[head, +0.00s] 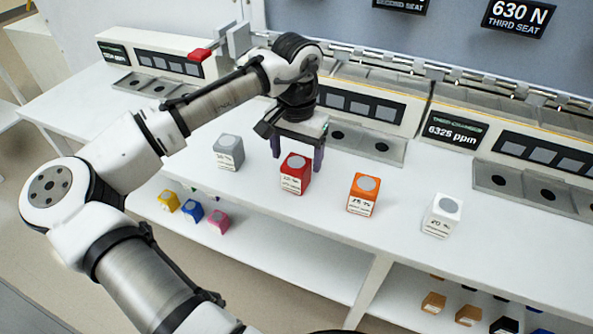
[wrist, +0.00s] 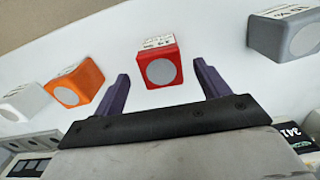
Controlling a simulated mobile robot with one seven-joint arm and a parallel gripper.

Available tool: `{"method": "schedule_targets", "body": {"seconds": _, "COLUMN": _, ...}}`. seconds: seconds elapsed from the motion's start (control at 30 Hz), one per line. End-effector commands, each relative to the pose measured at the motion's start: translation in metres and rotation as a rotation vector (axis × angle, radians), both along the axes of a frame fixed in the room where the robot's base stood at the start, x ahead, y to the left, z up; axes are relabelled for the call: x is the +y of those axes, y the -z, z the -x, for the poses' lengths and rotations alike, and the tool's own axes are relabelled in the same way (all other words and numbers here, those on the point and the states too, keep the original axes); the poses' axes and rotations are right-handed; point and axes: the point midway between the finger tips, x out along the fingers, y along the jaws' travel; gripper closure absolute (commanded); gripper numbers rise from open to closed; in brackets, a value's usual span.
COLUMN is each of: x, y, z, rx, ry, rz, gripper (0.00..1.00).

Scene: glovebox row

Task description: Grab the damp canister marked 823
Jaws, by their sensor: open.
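Several canisters stand in a row on the white bench: a grey one (head: 228,152), a red one (head: 295,174), an orange one (head: 362,194) and a white one (head: 442,215). Each has a round grey top and a white label; the orange label seems to read 25 %, the white 20 %. I cannot read 823 on any. My gripper (head: 298,156) is open and empty, pointing down just behind the red canister. In the wrist view the red canister (wrist: 158,57) lies ahead between the fingers (wrist: 160,72), apparently untouched. The grey canister (wrist: 284,36) is to the right.
Behind the bench stand units with dark wells (head: 355,142) and a display reading 6325 ppm (head: 454,132). A lower shelf holds yellow, blue and pink blocks (head: 218,222); more blocks sit at lower right. Bench space between the canisters is clear.

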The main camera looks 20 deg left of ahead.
Motion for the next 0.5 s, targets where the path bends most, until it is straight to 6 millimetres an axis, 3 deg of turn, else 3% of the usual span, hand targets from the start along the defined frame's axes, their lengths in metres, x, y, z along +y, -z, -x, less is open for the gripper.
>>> {"method": "schedule_targets", "body": {"seconds": 0.27, "x": 0.001, "y": 0.02, "z": 0.0, "rx": 0.001, "ry": 0.0, "rz": -0.001, "gripper": 0.25}}
{"method": "schedule_targets", "body": {"seconds": 0.5, "x": 0.001, "y": 0.053, "z": -0.001, "rx": 0.0, "ry": 0.001, "rz": -0.001, "gripper": 0.25}}
